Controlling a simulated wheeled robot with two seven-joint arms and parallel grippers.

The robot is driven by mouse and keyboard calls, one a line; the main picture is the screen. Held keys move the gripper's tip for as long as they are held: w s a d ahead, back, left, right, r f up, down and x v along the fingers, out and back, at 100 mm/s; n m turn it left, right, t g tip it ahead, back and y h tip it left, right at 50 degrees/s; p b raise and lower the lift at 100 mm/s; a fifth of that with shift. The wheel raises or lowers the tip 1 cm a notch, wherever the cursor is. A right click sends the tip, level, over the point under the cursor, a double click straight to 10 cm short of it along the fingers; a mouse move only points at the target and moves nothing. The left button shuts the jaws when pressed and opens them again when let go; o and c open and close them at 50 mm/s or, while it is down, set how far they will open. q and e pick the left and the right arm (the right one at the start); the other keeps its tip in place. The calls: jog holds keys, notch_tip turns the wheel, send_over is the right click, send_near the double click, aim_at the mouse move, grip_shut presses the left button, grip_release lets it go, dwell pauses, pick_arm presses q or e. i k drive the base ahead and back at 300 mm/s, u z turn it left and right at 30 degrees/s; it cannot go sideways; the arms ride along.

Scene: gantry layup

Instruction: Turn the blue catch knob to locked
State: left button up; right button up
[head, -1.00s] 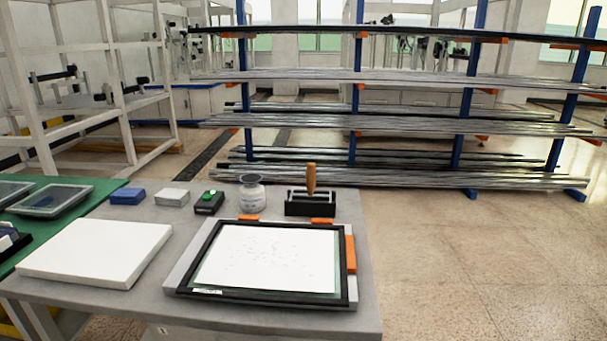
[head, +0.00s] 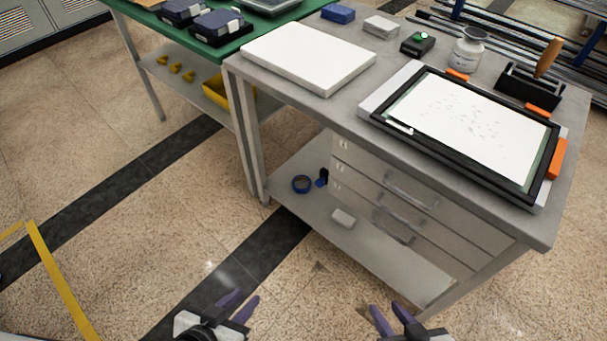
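I cannot make out a blue catch knob in the head view. A black-framed panel (head: 545,190) with a white sheet lies on the grey bench (head: 300,105), with orange blocks at its edges. My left gripper (head: 246,297) is at the bottom edge, over the floor, with its two purple fingers apart and nothing between them. My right gripper (head: 387,308) is at the bottom, to the right of it, in front of the bench, also with fingers apart and empty. Both are away from the bench top.
A white slab (head: 308,55), blue block (head: 338,13), grey block (head: 381,26), green-buttoned box (head: 418,43), white jar (head: 468,48) and wooden-handled tool (head: 548,57) stand on the bench. A green table (head: 225,50) adjoins.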

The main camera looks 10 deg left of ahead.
aim_at(320, 183)
jog(key=u, duration=1.9)
jog(key=i, duration=2.65)
jog(key=z, duration=3.2)
